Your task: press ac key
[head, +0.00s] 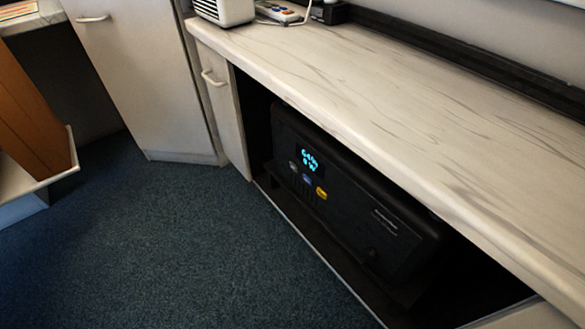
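A black power unit (365,215) sits in an open compartment under the counter, in the middle right of the head view. Its small display (310,161) is lit in cyan and seems to read a percentage above a "0 W" line. Below the display is a row of small keys: a grey one (293,165), a blue one (306,179) and a yellow one (321,193). Their labels are too small to read, so I cannot tell which is the AC key. Neither of my grippers shows in the head view.
The marbled countertop (430,110) overhangs the unit. A white cabinet door (145,75) and a narrow door with a handle (214,78) stand left of the compartment. A pale shelf with an orange-brown board (35,120) is at far left. Blue carpet (170,240) is clear.

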